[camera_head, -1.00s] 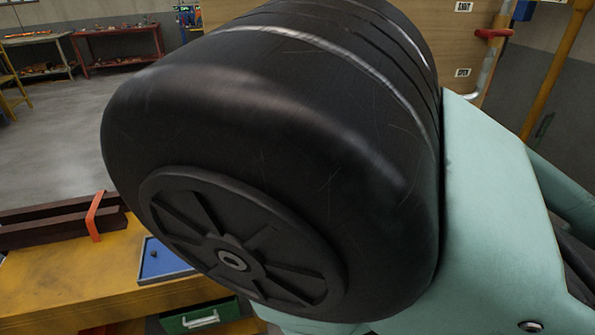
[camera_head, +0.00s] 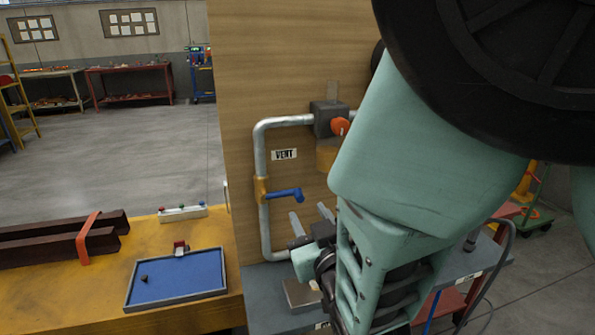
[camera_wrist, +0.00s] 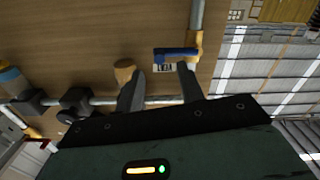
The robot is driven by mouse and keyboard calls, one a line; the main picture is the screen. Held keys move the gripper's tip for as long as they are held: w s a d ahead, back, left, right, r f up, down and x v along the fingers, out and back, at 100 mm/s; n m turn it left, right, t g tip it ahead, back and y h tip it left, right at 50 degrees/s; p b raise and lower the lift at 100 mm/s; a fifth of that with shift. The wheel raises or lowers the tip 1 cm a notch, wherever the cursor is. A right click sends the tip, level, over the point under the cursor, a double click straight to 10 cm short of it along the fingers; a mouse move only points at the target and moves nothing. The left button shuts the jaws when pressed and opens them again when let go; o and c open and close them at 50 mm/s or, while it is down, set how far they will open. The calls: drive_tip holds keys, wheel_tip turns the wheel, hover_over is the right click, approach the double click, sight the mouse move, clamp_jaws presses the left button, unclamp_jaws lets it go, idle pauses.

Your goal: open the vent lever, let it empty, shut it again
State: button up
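The blue vent lever (camera_head: 286,194) sticks out sideways to the right from a yellow valve body (camera_head: 261,190) on the vertical grey pipe. It lies across the pipe, below the VENT label (camera_head: 284,154). In the wrist view the lever (camera_wrist: 176,54) lies just beyond the tip of the right finger, beside the label (camera_wrist: 163,69). My gripper (camera_head: 310,215) is below and right of the lever in the head view. Its two fingers are apart with nothing between them, also in the wrist view (camera_wrist: 159,75). I cannot tell whether the right finger touches the lever.
The pipe runs up to a grey box (camera_head: 328,119) with an orange-red knob (camera_head: 340,126) on the wooden panel (camera_head: 240,80). On the yellow bench left are a blue tray (camera_head: 190,279) with a small dark piece, a button box (camera_head: 183,213) and strapped dark bars (camera_head: 50,240).

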sight(302, 202)
drive_tip(key=shift+p+x, duration=0.55)
drive_tip(key=shift+x, duration=2.25)
clamp_jaws()
